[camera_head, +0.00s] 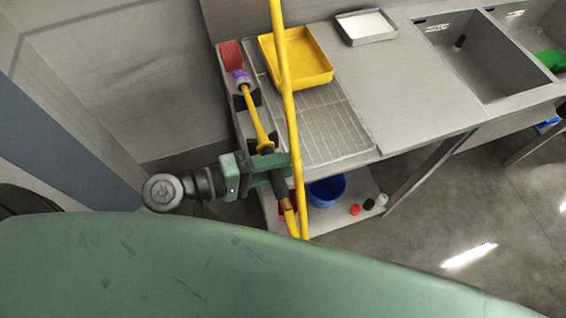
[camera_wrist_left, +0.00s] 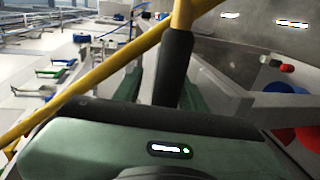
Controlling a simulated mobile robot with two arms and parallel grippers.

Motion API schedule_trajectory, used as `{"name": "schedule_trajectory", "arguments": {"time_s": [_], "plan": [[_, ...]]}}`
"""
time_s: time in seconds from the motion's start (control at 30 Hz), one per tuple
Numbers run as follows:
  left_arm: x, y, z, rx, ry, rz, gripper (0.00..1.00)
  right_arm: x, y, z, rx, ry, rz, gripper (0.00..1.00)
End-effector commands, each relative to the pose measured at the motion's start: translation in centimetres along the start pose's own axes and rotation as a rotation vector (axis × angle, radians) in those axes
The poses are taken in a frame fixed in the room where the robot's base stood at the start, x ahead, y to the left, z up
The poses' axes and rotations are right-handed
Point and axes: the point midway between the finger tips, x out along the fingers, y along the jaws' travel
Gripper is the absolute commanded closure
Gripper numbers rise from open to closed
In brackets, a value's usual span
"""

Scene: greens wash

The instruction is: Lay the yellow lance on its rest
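The yellow lance (camera_head: 257,121) lies along the rack at the left end of the steel bench in the head view. Its purple nozzle end (camera_head: 240,77) points to the back, and its body lies over dark rest brackets (camera_head: 241,101). My left gripper (camera_head: 278,168) is at the near end of the lance, around its black grip (camera_head: 280,187). In the left wrist view the black grip (camera_wrist_left: 174,68) stands between the green fingers, with a gap visible on the left, so they look open. Part of the grip is hidden by the gripper. My right gripper is not in view.
A long yellow pole or hose (camera_head: 288,90) crosses in front of the bench, close to my left gripper. A yellow tray (camera_head: 322,75) sits on the grated drainboard, and a metal tray (camera_head: 345,38) stands behind. A blue bowl (camera_head: 326,193) is on the lower shelf. Sinks (camera_head: 470,62) are at right.

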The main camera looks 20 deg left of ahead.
Motion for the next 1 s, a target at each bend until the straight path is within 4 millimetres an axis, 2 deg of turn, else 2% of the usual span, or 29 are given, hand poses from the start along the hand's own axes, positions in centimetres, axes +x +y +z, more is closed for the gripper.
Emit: {"name": "schedule_trajectory", "arguments": {"time_s": [0.57, 1.0], "plan": [[-0.4, -0.7, 0.1, -0.003, -0.002, -0.012, 0.50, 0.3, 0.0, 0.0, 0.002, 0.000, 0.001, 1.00], [-6.9, -0.4, 0.1, -0.002, 0.001, -0.005, 0.50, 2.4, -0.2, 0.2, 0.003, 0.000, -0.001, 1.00]]}}
